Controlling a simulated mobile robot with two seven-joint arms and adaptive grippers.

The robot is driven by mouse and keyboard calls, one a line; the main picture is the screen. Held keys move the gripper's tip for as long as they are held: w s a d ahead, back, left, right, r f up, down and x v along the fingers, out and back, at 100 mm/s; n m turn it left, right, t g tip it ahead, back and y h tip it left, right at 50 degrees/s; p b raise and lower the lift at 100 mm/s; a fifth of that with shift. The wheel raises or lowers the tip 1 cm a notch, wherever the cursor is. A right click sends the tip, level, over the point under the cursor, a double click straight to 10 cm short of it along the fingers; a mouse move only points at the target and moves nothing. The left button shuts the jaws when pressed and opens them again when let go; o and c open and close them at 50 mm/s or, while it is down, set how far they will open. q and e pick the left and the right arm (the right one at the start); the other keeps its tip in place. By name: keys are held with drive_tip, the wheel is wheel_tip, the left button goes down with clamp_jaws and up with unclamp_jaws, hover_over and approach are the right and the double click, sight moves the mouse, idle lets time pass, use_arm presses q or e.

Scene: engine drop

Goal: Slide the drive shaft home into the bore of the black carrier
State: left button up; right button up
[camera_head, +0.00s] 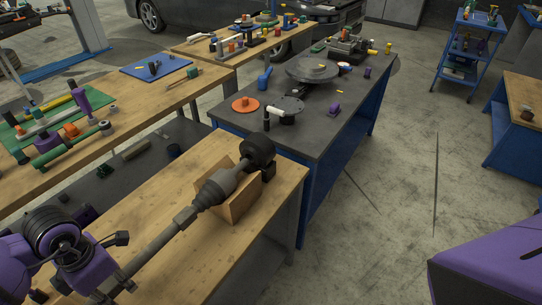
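The drive shaft (161,238) is a long dark grey bar with a ribbed, wider joint towards its far end. It lies slanted along the near wooden bench, from bottom left up to the black carrier (258,149). The carrier is a round black part at the bench's far right corner. The shaft's thin far tip meets the carrier's near side; how deep it sits in the bore is hidden. My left gripper (112,262), purple and black, is at the shaft's near end at lower left. Its fingers are partly hidden, so its grip is unclear. My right gripper is out of view.
A wooden block (240,204) stands beneath the shaft's far part. The near bench (150,214) is otherwise mostly clear. A dark-topped blue bench (325,118) with discs and small parts stands beyond. Another wooden bench (125,98) with tools is at left. Floor at right is open.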

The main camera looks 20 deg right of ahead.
sight(138, 256)
use_arm(q)
clamp_jaws()
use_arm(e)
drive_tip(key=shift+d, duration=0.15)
use_arm(q)
drive_tip(key=shift+w+d+r, duration=0.1)
drive_tip(key=shift+w+r, duration=0.15)
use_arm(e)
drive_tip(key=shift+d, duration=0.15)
use_arm(q)
drive_tip(key=shift+w+d, duration=0.4)
drive_tip(key=shift+d, duration=0.2)
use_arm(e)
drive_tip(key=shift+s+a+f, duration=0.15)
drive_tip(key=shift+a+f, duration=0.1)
use_arm(q)
drive_tip(key=shift+w+d, duration=0.35)
drive_tip(key=shift+d, duration=0.2)
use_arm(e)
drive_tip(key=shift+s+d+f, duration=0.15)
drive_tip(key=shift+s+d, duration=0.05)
use_arm(q)
drive_tip(key=shift+w+d+b, duration=0.35)
drive_tip(key=shift+w+d, duration=0.15)
drive_tip(key=shift+d, duration=0.2)
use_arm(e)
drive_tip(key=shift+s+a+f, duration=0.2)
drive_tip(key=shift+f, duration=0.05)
